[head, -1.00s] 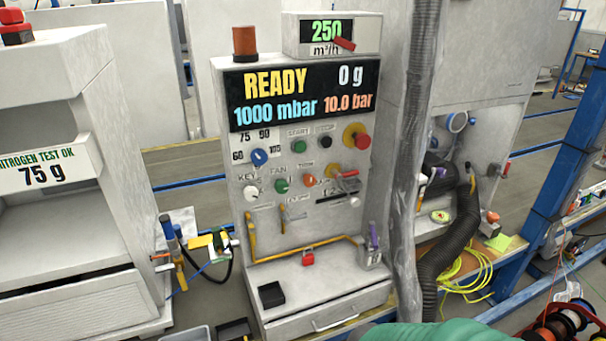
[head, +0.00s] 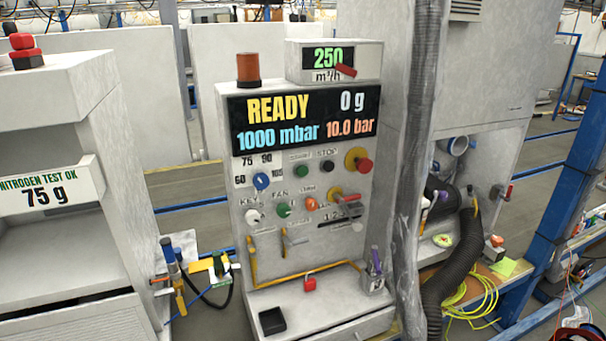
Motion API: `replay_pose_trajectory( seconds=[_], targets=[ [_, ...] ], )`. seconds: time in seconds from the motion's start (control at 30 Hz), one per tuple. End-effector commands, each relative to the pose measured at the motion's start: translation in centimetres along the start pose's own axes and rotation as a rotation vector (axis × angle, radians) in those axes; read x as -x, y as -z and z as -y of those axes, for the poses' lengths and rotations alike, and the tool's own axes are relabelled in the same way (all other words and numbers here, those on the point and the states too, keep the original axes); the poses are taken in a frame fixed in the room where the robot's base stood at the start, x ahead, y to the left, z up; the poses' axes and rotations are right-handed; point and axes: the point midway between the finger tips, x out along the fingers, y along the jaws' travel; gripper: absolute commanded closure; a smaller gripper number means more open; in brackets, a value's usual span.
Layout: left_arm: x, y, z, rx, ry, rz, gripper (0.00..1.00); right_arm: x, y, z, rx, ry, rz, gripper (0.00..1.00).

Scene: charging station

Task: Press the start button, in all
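The charging station (head: 240,215) stands upright in the middle of the head view. Its display (head: 305,118) reads READY, 0 g, 1000 mbar and 10.0 bar. The green start button (head: 301,171) is in the upper row under a small START label, left of the black stop button (head: 328,166). Nothing covers either button. Neither of my grippers shows in the head view.
Near the start button are a blue selector knob (head: 261,181), a second green button (head: 283,210), an orange button (head: 312,204) and a red knob (head: 364,165) on yellow. A grey hose (head: 408,200) hangs along the station's right side. A white cabinet (head: 60,250) stands left.

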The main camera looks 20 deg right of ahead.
Motion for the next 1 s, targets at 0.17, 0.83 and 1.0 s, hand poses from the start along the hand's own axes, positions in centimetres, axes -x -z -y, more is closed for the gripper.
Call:
replay_pose_trajectory(
  seconds=[0.17,0.83,1.0],
  targets=[
    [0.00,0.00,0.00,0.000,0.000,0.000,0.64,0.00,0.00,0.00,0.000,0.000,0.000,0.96],
    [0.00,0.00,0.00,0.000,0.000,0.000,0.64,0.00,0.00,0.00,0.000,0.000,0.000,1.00],
    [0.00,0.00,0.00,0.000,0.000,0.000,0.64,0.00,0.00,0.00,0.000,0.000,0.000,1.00]
  ],
)
